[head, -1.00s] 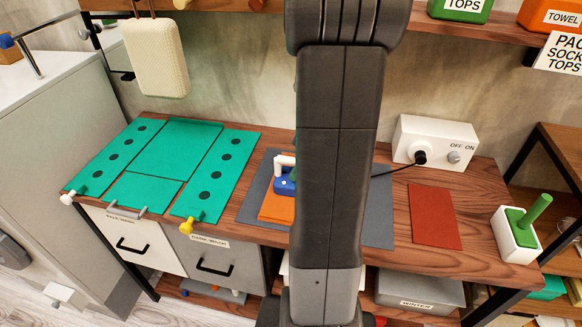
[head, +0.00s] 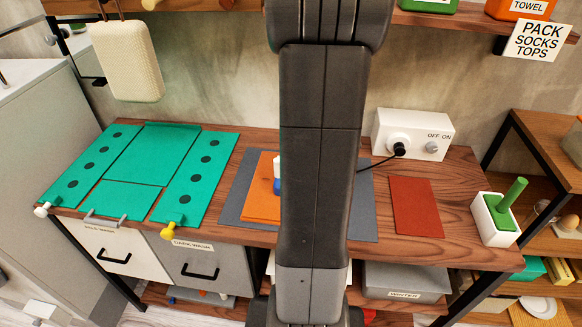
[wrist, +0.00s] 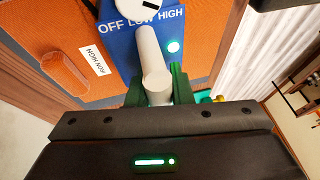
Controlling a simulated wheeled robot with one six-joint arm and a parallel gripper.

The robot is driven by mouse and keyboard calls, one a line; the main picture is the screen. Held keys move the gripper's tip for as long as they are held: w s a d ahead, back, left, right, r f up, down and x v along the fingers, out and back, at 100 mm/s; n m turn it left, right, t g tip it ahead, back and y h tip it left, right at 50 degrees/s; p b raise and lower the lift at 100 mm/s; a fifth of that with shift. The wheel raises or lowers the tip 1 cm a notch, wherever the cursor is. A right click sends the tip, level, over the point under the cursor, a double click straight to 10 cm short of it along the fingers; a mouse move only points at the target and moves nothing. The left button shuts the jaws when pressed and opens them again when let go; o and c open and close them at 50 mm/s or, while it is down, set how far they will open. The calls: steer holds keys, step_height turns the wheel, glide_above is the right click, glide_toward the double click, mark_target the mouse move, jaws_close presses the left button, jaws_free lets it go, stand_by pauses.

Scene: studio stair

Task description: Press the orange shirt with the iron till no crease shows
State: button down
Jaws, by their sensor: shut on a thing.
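The blue iron (wrist: 195,62) has a white upright handle, and my gripper (wrist: 157,85) is shut on that handle with its green fingers on either side. The iron's face reads OFF, LOW, HIGH, with a lit pale spot below; the dial is cut off by the top edge. The orange shirt (wrist: 35,35) lies beside and under the iron, with a white label ending in "HIGH" and a raised, see-through elongated shape (wrist: 65,70). In the head view my arm hides most of the iron (head: 277,184); the shirt's left part (head: 261,200) shows on a grey mat (head: 232,208).
A white socket box (head: 413,132) with an OFF/ON knob has a black cord running behind my arm. A rust-red sheet (head: 416,207) and a white holder with a green handle (head: 493,222) are to the right. A green folding board (head: 135,168) covers the left.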

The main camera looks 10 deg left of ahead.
steer(key=shift+w+a+b, duration=0.15)
steer(key=shift+a+b, duration=0.2)
steer(key=shift+a, duration=4.6)
steer(key=shift+d+r+b, duration=0.1)
steer(key=shift+d+b, duration=0.4)
steer(key=shift+d, duration=4.55)
steer(key=shift+r+p, duration=1.85)
steer(key=shift+r, duration=0.7)
